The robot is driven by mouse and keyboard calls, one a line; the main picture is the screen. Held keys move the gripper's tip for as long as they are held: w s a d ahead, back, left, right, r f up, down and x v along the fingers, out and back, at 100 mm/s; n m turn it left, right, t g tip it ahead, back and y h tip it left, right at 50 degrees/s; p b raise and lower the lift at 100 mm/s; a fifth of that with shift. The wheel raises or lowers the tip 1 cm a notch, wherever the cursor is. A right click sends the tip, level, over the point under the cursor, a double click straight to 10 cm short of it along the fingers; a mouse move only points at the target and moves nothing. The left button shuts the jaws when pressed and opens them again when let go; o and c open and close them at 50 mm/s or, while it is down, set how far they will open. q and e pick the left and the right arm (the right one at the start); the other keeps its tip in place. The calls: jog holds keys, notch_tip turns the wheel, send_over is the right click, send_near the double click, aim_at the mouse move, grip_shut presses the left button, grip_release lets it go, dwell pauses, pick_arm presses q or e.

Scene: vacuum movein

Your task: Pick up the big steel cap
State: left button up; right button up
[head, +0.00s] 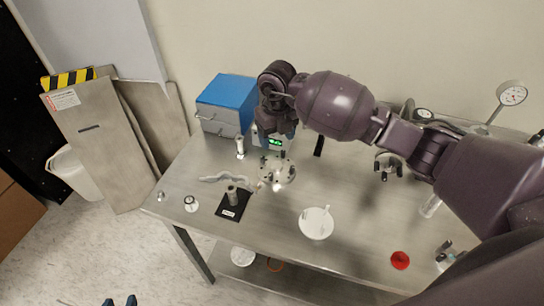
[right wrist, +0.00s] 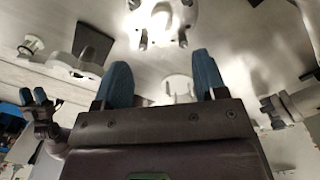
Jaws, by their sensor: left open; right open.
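What looks like the big steel cap (head: 191,203) is a round, pale metal piece with a dark centre, on the table's left end in the head view. It seems to show at the left of the right wrist view (right wrist: 33,45). My right gripper (head: 277,138) is above the back of the table, right of and behind the cap and apart from it. Its blue fingers (right wrist: 160,80) are open and empty. My left gripper (head: 120,301) shows only its blue fingertips, open, at the bottom edge of the head view, in front of the table.
A smaller metal piece (head: 160,196) sits left of the cap. A black mat (head: 229,211) with a steel cylinder lies to its right. A steel flange with posts (head: 277,169), white bowl (head: 316,227), red cap (head: 400,260) and blue box (head: 226,95) share the table.

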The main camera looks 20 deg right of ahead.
aim_at(277, 165)
jog(key=f, duration=0.4)
jog(key=shift+s+f, duration=0.2)
jog(key=shift+f, duration=0.75)
notch_tip(277, 165, down, 5)
jog(key=shift+d+r, duration=0.1)
jog(key=shift+d, duration=0.05)
pick_arm(q)
jog(key=shift+s+f, duration=0.1)
jog(key=shift+s, duration=0.05)
pick_arm(e)
jog(key=c, duration=0.9)
pick_arm(q)
jog(key=shift+s+f, duration=0.2)
jog(key=shift+s, duration=0.1)
pick_arm(e)
jog(key=shift+w+r, duration=0.1)
jog(key=shift+w, duration=0.05)
jog(key=shift+c, duration=0.8)
